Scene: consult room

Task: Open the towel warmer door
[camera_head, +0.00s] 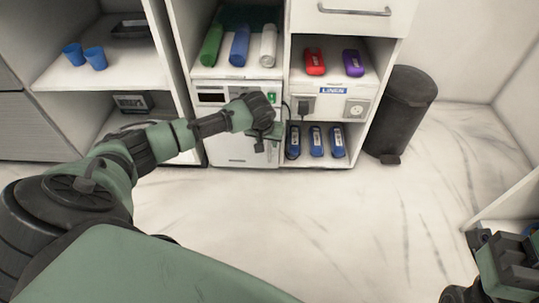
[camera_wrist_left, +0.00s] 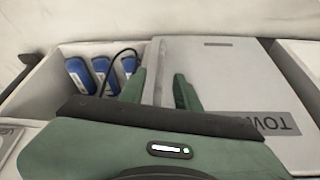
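The towel warmer (camera_head: 231,151) is a white box in the lower middle bay of the cabinet, with a display and green switch in the panel above. Its front looks closed, with a dark slot low down. My left gripper (camera_head: 264,136) is in front of its upper right side. In the left wrist view, the left gripper's green fingers (camera_wrist_left: 159,92) are apart, with the white door's edge (camera_wrist_left: 153,72) seen between them; contact cannot be told. The label (camera_wrist_left: 270,122) appears upside down there, partly cut off. My right gripper (camera_head: 515,268) is at the lower right, its fingers unclear.
Blue devices (camera_head: 316,141) stand in the bay right of the warmer, with a cable beside them. Rolled towels (camera_head: 240,45) lie on the shelf above. A dark bin (camera_head: 402,112) stands right of the cabinet. The floor (camera_head: 320,215) in front is clear.

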